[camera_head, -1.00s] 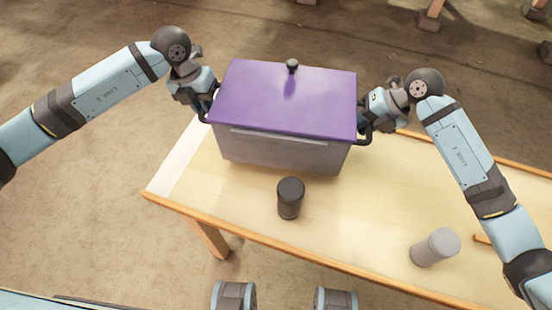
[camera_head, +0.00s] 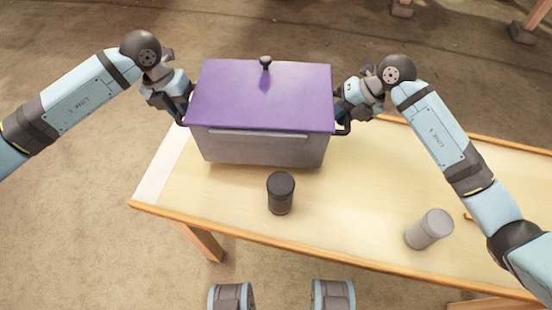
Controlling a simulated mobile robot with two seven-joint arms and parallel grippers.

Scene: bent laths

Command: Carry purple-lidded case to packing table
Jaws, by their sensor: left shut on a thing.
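The case (camera_head: 262,149) is a grey box with a purple lid (camera_head: 262,95) and a dark knob. It is upright over the left end of a pale wooden table (camera_head: 350,200); I cannot tell whether its base touches the top. My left gripper (camera_head: 182,112) is shut on the dark handle at the case's left side. My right gripper (camera_head: 342,114) is at the handle on the right side, but its fingers are largely hidden, so I cannot tell whether they are closed.
A black cylinder (camera_head: 280,194) stands on the table just in front of the case. A grey cylinder (camera_head: 429,229) stands farther right near the front edge. The tabletop between them is clear. Wooden legs of other furniture (camera_head: 526,22) show at the back right.

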